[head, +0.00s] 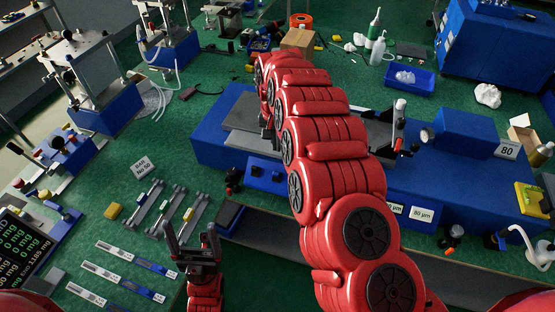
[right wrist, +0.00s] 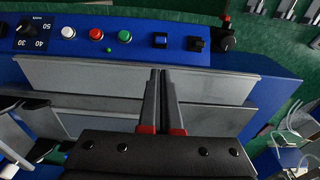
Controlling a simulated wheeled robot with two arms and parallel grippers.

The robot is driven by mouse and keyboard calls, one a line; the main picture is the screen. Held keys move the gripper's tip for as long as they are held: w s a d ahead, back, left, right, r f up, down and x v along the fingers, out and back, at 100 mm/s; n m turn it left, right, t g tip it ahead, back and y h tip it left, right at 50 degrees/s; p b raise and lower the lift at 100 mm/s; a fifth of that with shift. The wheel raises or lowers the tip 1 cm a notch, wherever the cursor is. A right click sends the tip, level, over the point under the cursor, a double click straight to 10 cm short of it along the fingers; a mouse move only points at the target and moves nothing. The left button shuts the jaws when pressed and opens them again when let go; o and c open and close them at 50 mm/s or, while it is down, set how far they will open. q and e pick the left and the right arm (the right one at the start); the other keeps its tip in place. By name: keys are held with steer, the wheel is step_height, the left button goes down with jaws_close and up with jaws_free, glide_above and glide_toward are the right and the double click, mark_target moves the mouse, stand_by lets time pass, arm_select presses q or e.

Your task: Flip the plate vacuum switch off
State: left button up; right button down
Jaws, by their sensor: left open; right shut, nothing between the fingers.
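The blue control panel (right wrist: 180,57) runs along the top of the right wrist view. It carries a blue rocker switch (right wrist: 160,40) and a black rocker switch (right wrist: 196,43); I cannot read which one is the plate vacuum switch. The panel also shows in the head view (head: 265,184), in front of the grey plate. My right gripper (right wrist: 161,72) is shut and empty, its fingertips just below the blue switch in the picture, apart from it. In the head view my right arm mostly hides that gripper. My left gripper (head: 194,245) is open and empty, left of the panel.
White (right wrist: 68,32), red (right wrist: 96,34) and green (right wrist: 125,37) buttons and a dial (right wrist: 27,42) share the panel. A black knob (right wrist: 226,40) stands at its right end. Strips and tools lie on the green bench left of my left gripper.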

steer(key=shift+s+r, duration=0.1)
steer(key=shift+s, duration=0.15)
steer(key=p, duration=0.1)
glide_above(278, 164)
steer(key=s, duration=0.3)
steer(key=f, duration=0.8)
steer(key=shift+w, duration=0.25)
steer(key=shift+w+f, duration=0.1)
steer(key=shift+f, duration=0.9)
